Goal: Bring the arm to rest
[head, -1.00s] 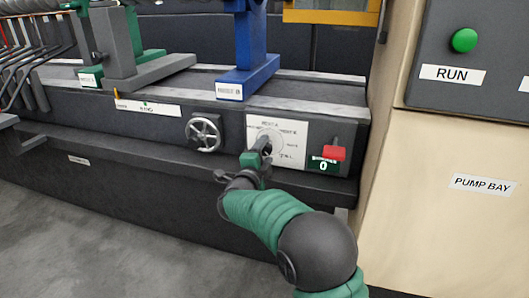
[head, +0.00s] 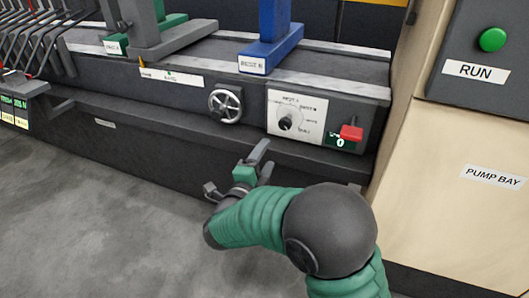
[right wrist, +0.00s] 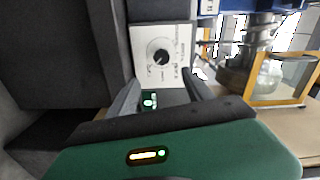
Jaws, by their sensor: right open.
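My right arm comes in from the lower right of the head view. Its right gripper (head: 262,163) is open and empty, in front of the dark bench front and apart from it, below the white dial plate. The round dark dial knob (head: 288,121) is fully in view and nothing touches it. In the right wrist view the two fingers of the gripper (right wrist: 170,92) stand apart, with the dial knob (right wrist: 161,57) on its white plate beyond them. My left gripper is not in view.
A handwheel (head: 226,105) and a red switch (head: 351,132) sit on the bench front beside the dial. A RUN panel with a green button (head: 492,39) stands at right. Levers (head: 40,50) stand at far left. The grey floor (head: 90,210) at lower left is clear.

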